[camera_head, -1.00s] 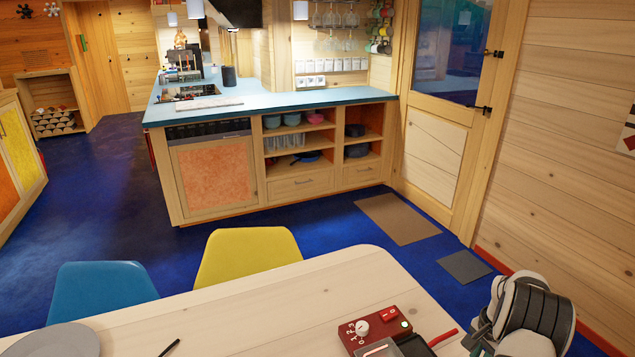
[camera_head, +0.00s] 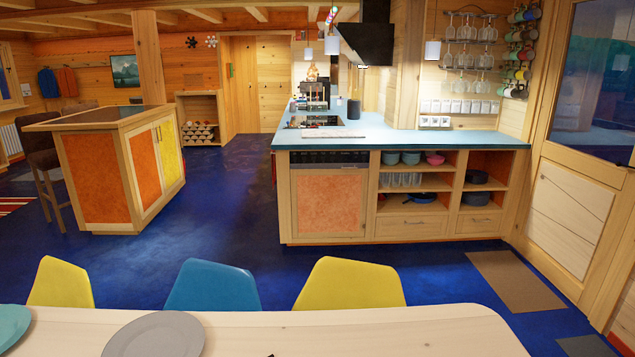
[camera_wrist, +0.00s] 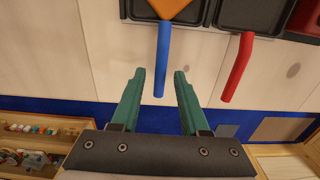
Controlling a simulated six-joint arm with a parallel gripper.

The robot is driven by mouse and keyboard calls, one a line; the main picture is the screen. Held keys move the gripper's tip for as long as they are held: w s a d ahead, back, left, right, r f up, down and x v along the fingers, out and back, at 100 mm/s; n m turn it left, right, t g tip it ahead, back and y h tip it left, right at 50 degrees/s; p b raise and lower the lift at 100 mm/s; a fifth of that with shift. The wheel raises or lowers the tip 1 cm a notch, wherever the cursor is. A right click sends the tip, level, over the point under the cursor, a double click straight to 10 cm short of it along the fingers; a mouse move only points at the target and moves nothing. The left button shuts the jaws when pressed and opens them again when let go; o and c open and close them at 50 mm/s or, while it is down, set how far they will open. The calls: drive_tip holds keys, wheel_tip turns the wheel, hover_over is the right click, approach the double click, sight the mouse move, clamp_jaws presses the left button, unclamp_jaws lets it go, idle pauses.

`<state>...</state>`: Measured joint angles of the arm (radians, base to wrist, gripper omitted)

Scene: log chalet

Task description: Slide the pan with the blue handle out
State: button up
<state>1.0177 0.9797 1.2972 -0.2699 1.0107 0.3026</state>
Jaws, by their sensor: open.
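The pan with the blue handle (camera_wrist: 162,58) is at the top of the wrist view. Its dark body (camera_wrist: 137,10) is cut off by the picture's edge, and an orange piece (camera_wrist: 180,9) covers part of it. The blue handle points down the picture toward my gripper (camera_wrist: 160,76). My gripper is open, with one green finger on each side of the handle's lower part in the picture. I cannot tell whether the handle is level with the fingers; no contact shows. The head view shows neither the pan nor my gripper.
The pale wooden tabletop (camera_head: 275,335) carries a grey plate (camera_head: 155,335). Yellow and blue chairs (camera_head: 212,286) stand behind it; a kitchen counter (camera_head: 400,141) is farther back.

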drive_tip(key=shift+r, duration=2.7)
drive_tip(key=w+a+r+n, duration=0.1)
drive_tip(key=a+r+n, duration=0.1)
drive_tip(key=a+r, duration=0.5)
drive_tip(key=w+a+r+n, duration=0.2)
drive_tip(key=a+r, duration=0.1)
drive_tip(key=a, duration=0.8)
drive_tip(key=w+a+r+n, duration=0.1)
drive_tip(key=a+r+n, duration=0.1)
drive_tip(key=a+r, duration=0.5)
drive_tip(key=s+a+f+n+y, duration=0.1)
drive_tip(key=s+a+n, duration=0.5)
drive_tip(key=s+a, duration=1.1)
drive_tip(key=a+f, duration=0.1)
drive_tip(key=a, duration=0.3)
drive_tip(key=shift+s+f+n+y, duration=0.2)
drive_tip(key=shift+n+y, duration=0.1)
drive_tip(key=shift+y, duration=0.1)
drive_tip(key=shift+d, duration=0.1)
